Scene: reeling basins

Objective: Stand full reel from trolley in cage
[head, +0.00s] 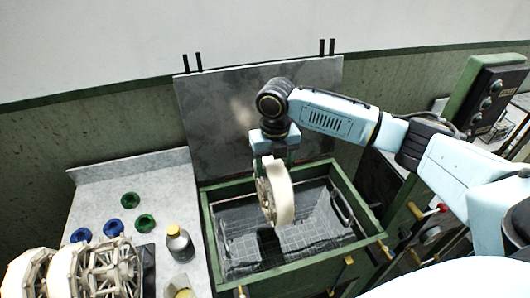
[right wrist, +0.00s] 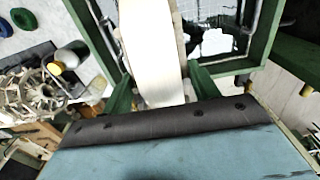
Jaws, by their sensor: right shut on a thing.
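My right gripper (head: 275,156) points down over the green-framed basin and is shut on the full reel (head: 282,194), a wheel with a broad cream-white band. The reel hangs upright on its edge above the wire cage (head: 242,246) inside the basin. I cannot tell whether its lower edge touches the cage. The trolley cannot be made out for certain. My left gripper is not in view.
The basin's green rim (head: 208,235) surrounds the cage, with a grey raised panel (head: 215,105) behind. On the left counter (head: 90,195) are green and blue rings (head: 114,229) and a bottle (head: 179,243). Other reels (head: 104,268) stand at lower left. A control box (head: 490,90) is at right.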

